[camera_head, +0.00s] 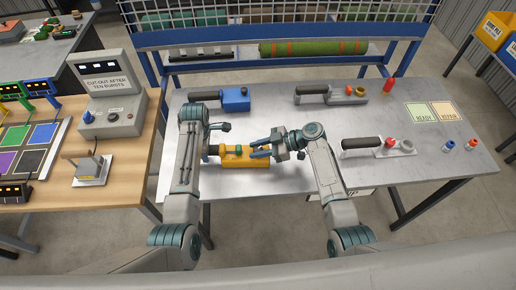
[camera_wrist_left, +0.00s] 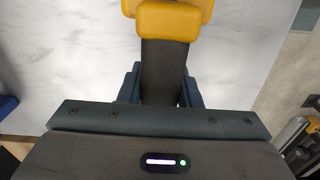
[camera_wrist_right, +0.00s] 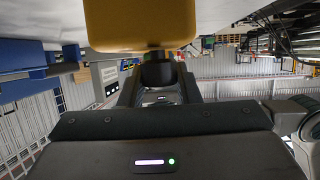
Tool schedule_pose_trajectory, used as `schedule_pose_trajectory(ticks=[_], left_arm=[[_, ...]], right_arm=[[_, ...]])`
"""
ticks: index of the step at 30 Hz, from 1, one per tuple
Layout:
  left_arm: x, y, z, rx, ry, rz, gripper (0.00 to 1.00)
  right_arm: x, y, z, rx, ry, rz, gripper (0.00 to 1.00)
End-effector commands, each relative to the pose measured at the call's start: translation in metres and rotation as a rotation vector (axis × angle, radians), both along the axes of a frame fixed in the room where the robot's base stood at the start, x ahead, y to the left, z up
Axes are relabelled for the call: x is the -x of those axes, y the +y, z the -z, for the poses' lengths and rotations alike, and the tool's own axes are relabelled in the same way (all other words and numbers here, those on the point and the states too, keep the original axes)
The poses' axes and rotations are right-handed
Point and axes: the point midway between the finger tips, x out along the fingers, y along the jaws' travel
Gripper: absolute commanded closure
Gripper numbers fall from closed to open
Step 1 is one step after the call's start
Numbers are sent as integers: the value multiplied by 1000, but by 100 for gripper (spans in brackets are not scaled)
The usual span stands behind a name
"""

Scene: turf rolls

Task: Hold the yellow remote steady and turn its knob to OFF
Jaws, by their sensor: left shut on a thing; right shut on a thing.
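The yellow remote (camera_head: 246,164) is at the front middle of the metal table, between my two grippers. My left gripper (camera_head: 213,150) is at its left end. In the left wrist view its jaws are shut on the remote's dark grip (camera_wrist_left: 164,65), below the yellow body (camera_wrist_left: 168,20). My right gripper (camera_head: 264,152) is at the remote's right side. In the right wrist view its jaws are shut on a dark round knob (camera_wrist_right: 158,74) under the yellow body (camera_wrist_right: 140,25). The knob's markings and setting are hidden.
A blue box (camera_head: 235,98) stands behind the remote. Black-handled grey tools (camera_head: 330,96) lie behind and to the right (camera_head: 380,148). Green and orange cards (camera_head: 421,112) lie at the right. A monitor reading "CUT OUT AFTER TEN BURSTS" (camera_head: 105,82) stands on the left wooden bench.

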Motion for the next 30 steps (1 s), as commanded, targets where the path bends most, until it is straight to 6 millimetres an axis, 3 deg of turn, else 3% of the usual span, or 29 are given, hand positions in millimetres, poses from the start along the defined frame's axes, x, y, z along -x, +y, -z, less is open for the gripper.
schedule_pose_trajectory(ticks=[8, 30], left_arm=[[3, 0, 4, -1, 8, 2, 100], [3, 0, 4, 0, 8, 3, 100]], right_arm=[[1, 1, 1, 1, -2, 101, 93], [0, 1, 1, -3, 1, 669, 93]])
